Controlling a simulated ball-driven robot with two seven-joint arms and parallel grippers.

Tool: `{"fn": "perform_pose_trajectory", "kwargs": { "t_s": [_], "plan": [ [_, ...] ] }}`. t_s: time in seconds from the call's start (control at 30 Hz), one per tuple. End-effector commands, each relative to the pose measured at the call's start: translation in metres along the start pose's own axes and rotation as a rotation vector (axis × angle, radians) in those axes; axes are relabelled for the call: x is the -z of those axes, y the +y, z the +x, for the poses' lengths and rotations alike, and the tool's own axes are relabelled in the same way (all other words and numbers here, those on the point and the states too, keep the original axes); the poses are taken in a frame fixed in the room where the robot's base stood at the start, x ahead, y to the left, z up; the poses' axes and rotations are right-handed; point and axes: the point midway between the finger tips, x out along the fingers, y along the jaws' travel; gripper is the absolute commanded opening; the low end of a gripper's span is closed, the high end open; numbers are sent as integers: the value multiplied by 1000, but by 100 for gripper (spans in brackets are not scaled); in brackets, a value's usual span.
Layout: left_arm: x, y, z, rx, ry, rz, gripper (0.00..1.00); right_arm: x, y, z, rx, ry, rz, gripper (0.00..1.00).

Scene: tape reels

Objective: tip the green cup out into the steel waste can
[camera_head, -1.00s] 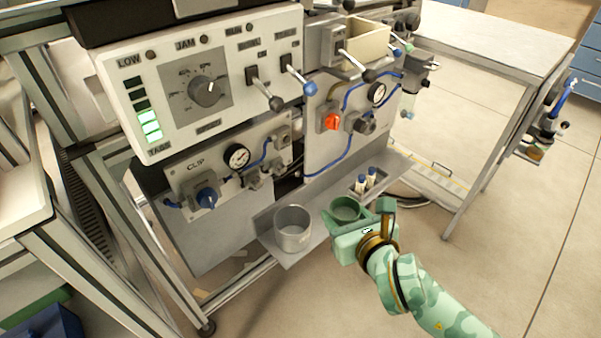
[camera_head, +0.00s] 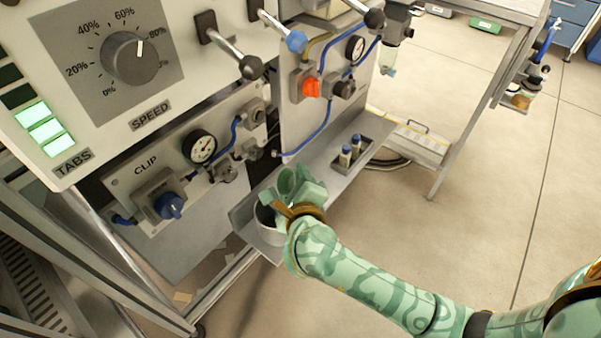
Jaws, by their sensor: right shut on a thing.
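The green cup (camera_head: 287,181) is in the jaws of my right gripper (camera_head: 303,192), which is shut on it. The cup is tilted, above the mouth of the steel waste can (camera_head: 268,235). The can stands upright on the grey shelf at the front of the machine. My gripper and wrist hide the can's right side and much of its opening. I cannot see the cup's contents or whether anything has dropped into the can. My left gripper is out of view.
Two small blue-capped bottles (camera_head: 346,156) stand in a dark holder on the shelf (camera_head: 335,185), right of the can. The machine panel with a clip dial (camera_head: 169,205), gauge and levers rises close behind. Open floor (camera_head: 480,190) lies to the right.

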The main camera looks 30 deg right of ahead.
Motion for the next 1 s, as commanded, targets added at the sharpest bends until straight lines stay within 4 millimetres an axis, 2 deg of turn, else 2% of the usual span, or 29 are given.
{"fn": "perform_pose_trajectory", "kwargs": {
  "t_s": [0.03,0.13,0.2,0.57,0.83,0.9,1.0],
  "plan": [
    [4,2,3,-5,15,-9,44,3,8,2,20,13,-67,28],
    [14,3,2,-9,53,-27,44,3,12,3,64,29,-187,28],
    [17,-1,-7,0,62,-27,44,-1,6,1,87,32,-231,28],
    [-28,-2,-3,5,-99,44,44,-3,8,0,184,69,-495,28],
    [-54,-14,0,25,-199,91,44,-6,11,0,285,108,-772,28],
    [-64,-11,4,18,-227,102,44,-7,12,0,307,118,-837,28],
    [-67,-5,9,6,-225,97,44,-6,13,0,325,125,-884,28]
  ]
}}
